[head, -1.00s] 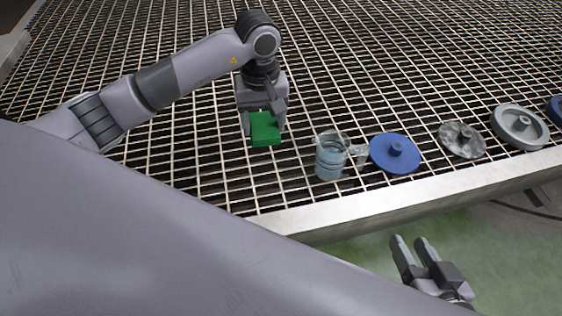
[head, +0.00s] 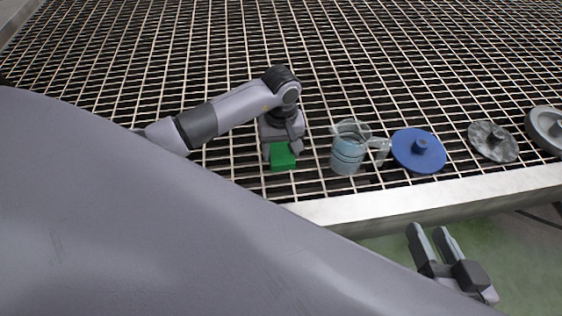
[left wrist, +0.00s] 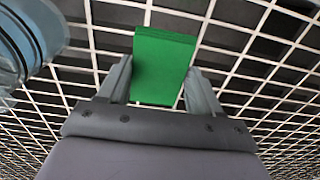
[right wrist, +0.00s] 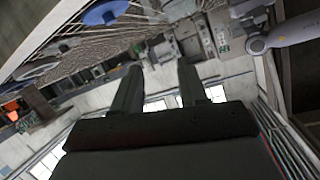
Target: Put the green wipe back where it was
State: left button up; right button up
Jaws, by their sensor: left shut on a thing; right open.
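The green wipe (head: 283,160) is a flat green block-like cloth. My left gripper (head: 280,150) is shut on it, over the grating near its front edge, just left of the jug. In the left wrist view the wipe (left wrist: 163,65) sits between the two fingers (left wrist: 158,88). I cannot tell whether the wipe touches the grating. My right gripper (head: 434,238) is open and empty, in front of the grating's front edge. Its spread fingers (right wrist: 160,85) show in the right wrist view with nothing between them.
A clear jug with bluish liquid (head: 347,153) stands close right of the wipe; it also shows in the left wrist view (left wrist: 25,40). A blue disc (head: 425,158), a mottled grey disc (head: 505,150) and a pale grey wheel lie farther right. The grating (head: 330,50) behind is clear.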

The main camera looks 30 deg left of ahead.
aim_at(281, 153)
pick_arm(q)
notch_tip(281, 153, down, 4)
jog(key=shift+f+b, duration=0.15)
jog(key=shift+b, duration=0.7)
jog(key=shift+f, duration=0.1)
pick_arm(e)
jog(key=shift+s+d+n+t, duration=0.1)
jog(key=shift+d+n+t, duration=0.2)
jog(key=shift+d, duration=0.3)
pick_arm(q)
jog(key=shift+f, duration=0.2)
jog(key=o, duration=0.9)
jog(key=shift+r, duration=0.1)
jog(key=shift+o, duration=0.2)
pick_arm(e)
jog(key=shift+r, duration=0.15)
